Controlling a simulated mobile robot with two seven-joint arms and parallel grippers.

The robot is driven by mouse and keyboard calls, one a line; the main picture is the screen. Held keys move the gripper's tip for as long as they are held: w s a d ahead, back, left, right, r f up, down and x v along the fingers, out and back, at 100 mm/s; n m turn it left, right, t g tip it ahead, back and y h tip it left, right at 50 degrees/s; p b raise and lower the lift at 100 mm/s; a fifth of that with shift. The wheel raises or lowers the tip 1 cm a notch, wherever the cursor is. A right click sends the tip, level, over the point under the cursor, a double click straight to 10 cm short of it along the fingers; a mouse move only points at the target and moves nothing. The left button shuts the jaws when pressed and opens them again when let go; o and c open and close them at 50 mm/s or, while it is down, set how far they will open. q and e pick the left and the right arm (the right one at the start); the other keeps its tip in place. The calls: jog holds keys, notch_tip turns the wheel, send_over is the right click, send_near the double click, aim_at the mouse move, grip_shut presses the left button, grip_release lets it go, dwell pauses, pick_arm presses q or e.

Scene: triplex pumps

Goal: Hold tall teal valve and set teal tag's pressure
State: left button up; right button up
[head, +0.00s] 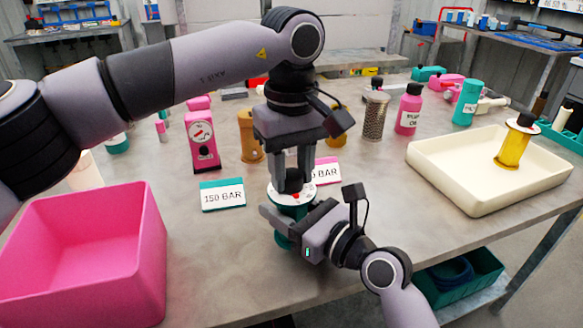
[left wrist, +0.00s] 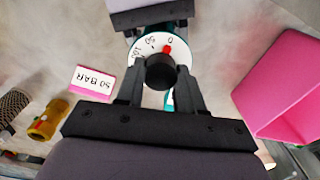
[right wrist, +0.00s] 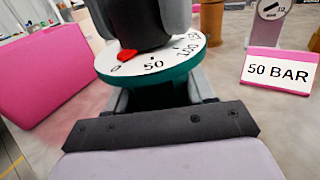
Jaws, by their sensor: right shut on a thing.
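The teal valve (head: 284,240) has a white dial on top with a black knob (left wrist: 160,73). The knob's red pointer (left wrist: 167,49) is at about 0, and it also shows in the right wrist view (right wrist: 127,56). The teal tag (head: 223,195) reads 150 BAR and lies left of the valve. My right gripper (head: 285,225) is shut on the valve's body below the dial. The valve's base is partly hidden.
A pink tag (right wrist: 278,72) reading 50 BAR lies behind the valve. A pink pump with a gauge (head: 203,140) stands farther back. A pink bin (head: 90,255) is at front left. A cream tray (head: 450,185) holding a yellow cylinder (head: 513,148) is at right. Bottles stand behind.

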pick_arm(q)
jog(key=c, duration=0.4)
jog(key=n, duration=0.5)
jog(key=shift+n, duration=0.3)
jog(key=n, duration=1.2)
jog(key=shift+n, duration=0.3)
jog(key=n, duration=0.5)
jog(key=shift+n, duration=0.3)
pick_arm(e)
jog(key=shift+f, duration=0.1)
